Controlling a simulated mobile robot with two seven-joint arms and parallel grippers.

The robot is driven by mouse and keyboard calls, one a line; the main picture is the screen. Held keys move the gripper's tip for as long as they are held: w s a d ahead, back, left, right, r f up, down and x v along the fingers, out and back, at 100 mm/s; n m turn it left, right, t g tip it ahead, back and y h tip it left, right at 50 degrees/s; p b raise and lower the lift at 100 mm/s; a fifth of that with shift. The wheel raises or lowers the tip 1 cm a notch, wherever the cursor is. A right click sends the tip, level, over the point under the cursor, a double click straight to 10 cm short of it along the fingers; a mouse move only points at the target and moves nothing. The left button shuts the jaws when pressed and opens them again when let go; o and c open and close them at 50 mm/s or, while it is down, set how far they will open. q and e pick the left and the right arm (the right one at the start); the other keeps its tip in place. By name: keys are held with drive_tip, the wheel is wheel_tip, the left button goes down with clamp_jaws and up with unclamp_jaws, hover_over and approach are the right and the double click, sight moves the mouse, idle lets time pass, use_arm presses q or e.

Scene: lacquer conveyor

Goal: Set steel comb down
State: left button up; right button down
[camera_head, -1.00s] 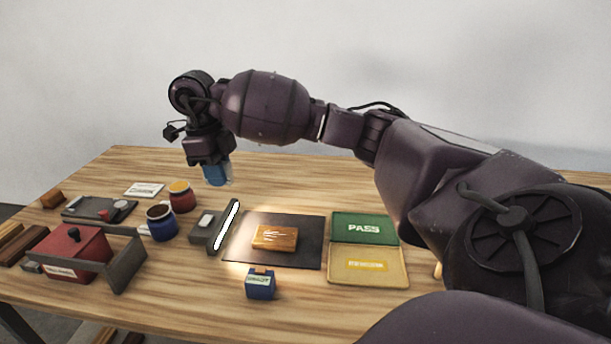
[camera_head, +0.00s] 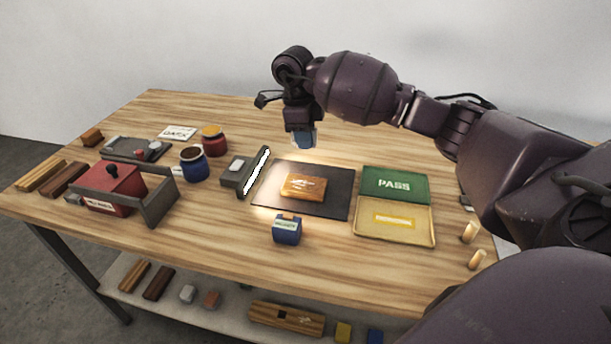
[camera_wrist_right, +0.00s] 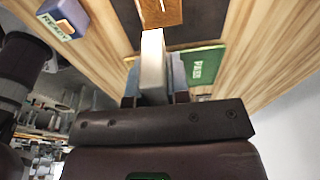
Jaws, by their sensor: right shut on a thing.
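My right gripper (camera_head: 303,140) hangs above the far side of the dark mat (camera_head: 335,201), behind the orange wooden block. It is shut on a pale grey bar, which I take for the steel comb (camera_wrist_right: 153,62). In the right wrist view the bar stands between the two bluish fingers, its far end close in the picture to the orange block (camera_wrist_right: 160,12). In the head view the comb cannot be made out apart from the bluish fingertips. My left gripper is not in view.
The orange block (camera_head: 304,186) lies on the mat. A lit lamp bar (camera_head: 257,172) stands left of it, a blue box (camera_head: 287,230) in front, a green PASS panel (camera_head: 394,183) and yellow tray (camera_head: 394,239) right. Jars (camera_head: 194,165) and a red box (camera_head: 112,190) stand left.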

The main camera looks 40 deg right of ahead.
sight(307, 184)
drive_tip(key=shift+f+b, duration=0.55)
drive_tip(key=shift+f, duration=5.2)
drive_tip(key=c, duration=1.1)
unclamp_jaws()
drive_tip(key=shift+w+a+r+p, duration=0.15)
drive_tip(key=shift+w+a+r, duration=0.05)
drive_tip(key=shift+r, duration=1.8)
drive_tip(key=shift+w+a+r+p, duration=0.15)
drive_tip(key=shift+w+r, duration=0.1)
drive_tip(key=shift+r, duration=1.8)
drive_tip(key=shift+w+a+r+p, duration=0.15)
drive_tip(key=shift+w+a+r, duration=0.05)
drive_tip(key=shift+r, duration=1.8)
